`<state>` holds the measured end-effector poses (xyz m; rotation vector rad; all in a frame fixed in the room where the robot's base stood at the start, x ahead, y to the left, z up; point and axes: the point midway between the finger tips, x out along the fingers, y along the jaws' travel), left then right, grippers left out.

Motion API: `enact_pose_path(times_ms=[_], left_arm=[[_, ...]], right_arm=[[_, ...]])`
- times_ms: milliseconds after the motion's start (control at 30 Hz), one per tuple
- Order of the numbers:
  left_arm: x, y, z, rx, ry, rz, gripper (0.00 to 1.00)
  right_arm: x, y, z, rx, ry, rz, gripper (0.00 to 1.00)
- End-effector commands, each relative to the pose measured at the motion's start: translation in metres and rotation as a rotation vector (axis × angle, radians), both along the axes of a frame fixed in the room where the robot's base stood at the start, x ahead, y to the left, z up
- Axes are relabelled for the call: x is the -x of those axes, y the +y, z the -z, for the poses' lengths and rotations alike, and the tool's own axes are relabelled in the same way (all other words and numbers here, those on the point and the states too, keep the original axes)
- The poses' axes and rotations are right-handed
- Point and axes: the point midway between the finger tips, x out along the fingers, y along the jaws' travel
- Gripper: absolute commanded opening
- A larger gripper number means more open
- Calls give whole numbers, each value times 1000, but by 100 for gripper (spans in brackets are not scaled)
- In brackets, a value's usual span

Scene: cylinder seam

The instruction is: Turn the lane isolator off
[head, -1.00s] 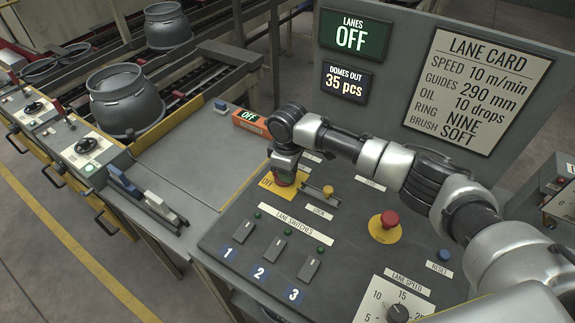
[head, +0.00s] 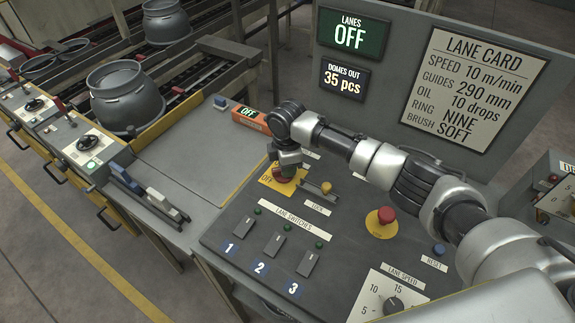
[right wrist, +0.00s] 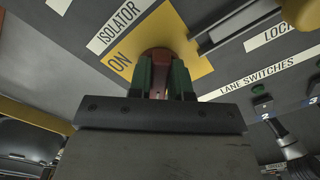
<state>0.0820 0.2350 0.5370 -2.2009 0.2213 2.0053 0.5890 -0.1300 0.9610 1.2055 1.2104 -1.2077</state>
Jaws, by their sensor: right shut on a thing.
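The lane isolator is a red knob (right wrist: 158,60) on a yellow plate (head: 271,184) on the sloping grey panel. In the right wrist view the plate reads ON to the left of the knob, with an ISOLATOR label (right wrist: 117,28) beside it. My right gripper (head: 286,173) is shut on the red knob; its green-padded fingers (right wrist: 162,76) stand on both sides of it. The gripper hides much of the knob, and I cannot tell which way it points. My left gripper is not in view.
A brass lock piece (head: 326,187) sits right beside the isolator plate. Three lane switches (head: 274,243), a red mushroom button (head: 386,215), and a speed dial (head: 393,304) are nearby.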

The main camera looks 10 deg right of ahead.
Motion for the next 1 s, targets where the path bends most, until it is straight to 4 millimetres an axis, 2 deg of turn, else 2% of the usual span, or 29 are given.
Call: enact_pose_path(times_ms=[400, 433, 600, 867, 1000], left_arm=[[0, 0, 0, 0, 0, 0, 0], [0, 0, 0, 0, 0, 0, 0], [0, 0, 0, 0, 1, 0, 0], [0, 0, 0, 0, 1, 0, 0], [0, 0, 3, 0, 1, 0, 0]], right_arm=[[-1, 1, -2, -4, -3, -11, 0], [-1, 1, -2, -4, -3, -11, 21], [-1, 1, -1, -3, -2, -10, 45], [0, 1, -1, -2, -1, -9, 45], [-1, 1, -12, -3, -4, -9, 45]])
